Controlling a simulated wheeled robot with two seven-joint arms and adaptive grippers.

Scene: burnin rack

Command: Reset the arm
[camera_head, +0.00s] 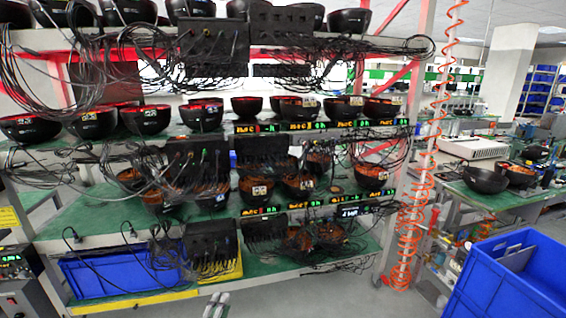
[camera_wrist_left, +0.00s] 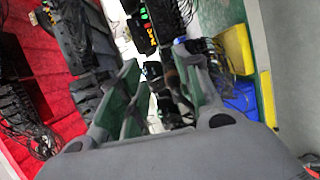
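My left gripper (camera_head: 216,304) shows at the bottom edge of the head view, in front of the rack. Only its fingertips are visible there, pointing up. In the left wrist view, the two fingers of the left gripper (camera_wrist_left: 158,85) stand apart with nothing between them, so it is open and empty. The rest of the left arm is out of the head view. My right gripper and arm are in neither view.
A shelved rack (camera_head: 90,238) with black bowls, cables and dark boxes stands ahead. A blue bin (camera_head: 120,274) and a yellow tray (camera_head: 222,272) sit on its low shelf. A blue crate (camera_head: 512,275) is at lower right. An orange coiled hose (camera_head: 413,215) hangs by the rack post.

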